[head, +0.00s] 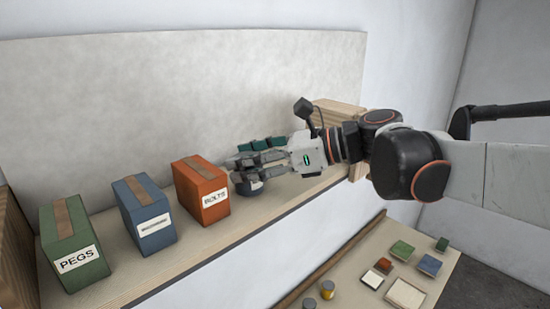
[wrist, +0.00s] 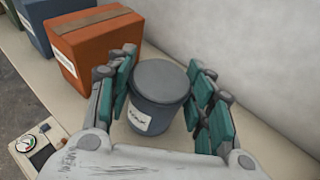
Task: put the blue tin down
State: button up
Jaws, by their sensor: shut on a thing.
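The blue tin (wrist: 158,100) is a round grey-blue can with a grey lid and a white label. It stands upright between the fingers of my gripper (wrist: 163,95) in the wrist view. In the head view the tin (head: 250,187) is mostly hidden behind the fingers of my gripper (head: 258,165), which is shut on it. The tin is at the wooden shelf (head: 305,190), just right of the orange BOLTS box (head: 202,190). I cannot tell whether its base touches the shelf.
A blue box (head: 143,215) and a green PEGS box (head: 73,243) stand further left on the shelf. A wooden block (head: 338,114) is at the shelf's right end. A lower table (head: 345,262) holds small blocks, tiles and little cans. The shelf's front edge is close to the tin.

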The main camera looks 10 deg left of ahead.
jog(key=shift+s, duration=0.1)
jog(key=o, duration=1.2)
jog(key=shift+o, duration=0.2)
